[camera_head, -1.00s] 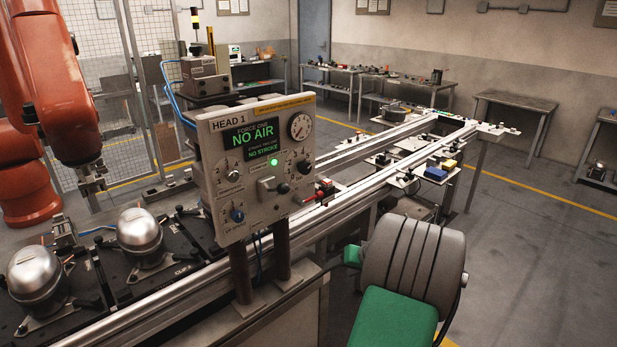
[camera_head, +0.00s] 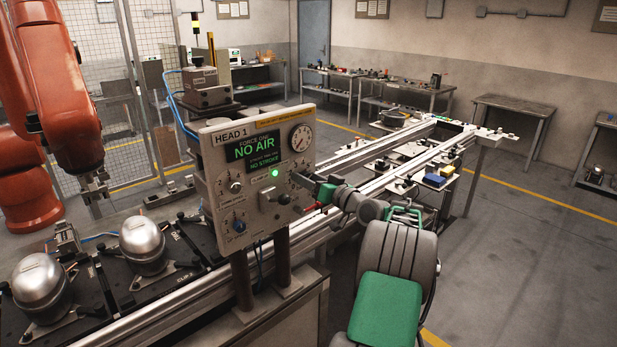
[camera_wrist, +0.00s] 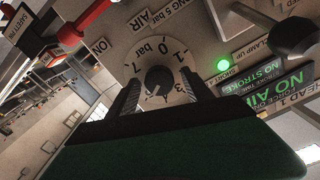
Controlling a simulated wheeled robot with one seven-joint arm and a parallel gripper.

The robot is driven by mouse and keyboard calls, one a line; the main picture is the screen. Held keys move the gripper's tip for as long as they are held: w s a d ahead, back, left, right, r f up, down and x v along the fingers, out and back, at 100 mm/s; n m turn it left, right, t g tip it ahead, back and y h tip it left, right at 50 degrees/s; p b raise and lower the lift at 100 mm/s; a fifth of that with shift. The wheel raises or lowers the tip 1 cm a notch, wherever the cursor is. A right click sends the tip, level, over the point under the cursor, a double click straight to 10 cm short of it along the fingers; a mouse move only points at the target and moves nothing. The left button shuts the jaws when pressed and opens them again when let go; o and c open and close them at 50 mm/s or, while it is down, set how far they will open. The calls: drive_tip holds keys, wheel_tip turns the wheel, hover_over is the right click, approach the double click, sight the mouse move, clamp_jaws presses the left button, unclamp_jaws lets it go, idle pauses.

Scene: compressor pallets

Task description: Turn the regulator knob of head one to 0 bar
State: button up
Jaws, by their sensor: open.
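The head one panel (camera_head: 217,170) stands upright on two posts and its screen (camera_head: 252,148) reads NO AIR and NO STROKE. The regulator knob (camera_wrist: 158,80) is dark and round, on a pale dial (camera_wrist: 166,58) with 0 bar, 1 and 7 legible. Its exact pointer position is unclear. My gripper (camera_wrist: 160,97) is open, with one finger on each side of the knob; I cannot tell whether they touch it. In the head view my gripper (camera_head: 305,182) reaches the panel's right side and hides the knob. The round gauge (camera_head: 301,137) is above it.
A red lever (camera_wrist: 84,27) sits near the knob, by the ON and AIR labels. A black knob (camera_wrist: 293,38) and a lit green lamp (camera_wrist: 223,65) are on the other side. The conveyor rails (camera_head: 400,165) run behind my arm.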

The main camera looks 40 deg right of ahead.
drive_tip(key=shift+c, duration=0.5)
clamp_jaws()
drive_tip(key=shift+f+b, duration=0.2)
drive_tip(key=shift+b, duration=0.45)
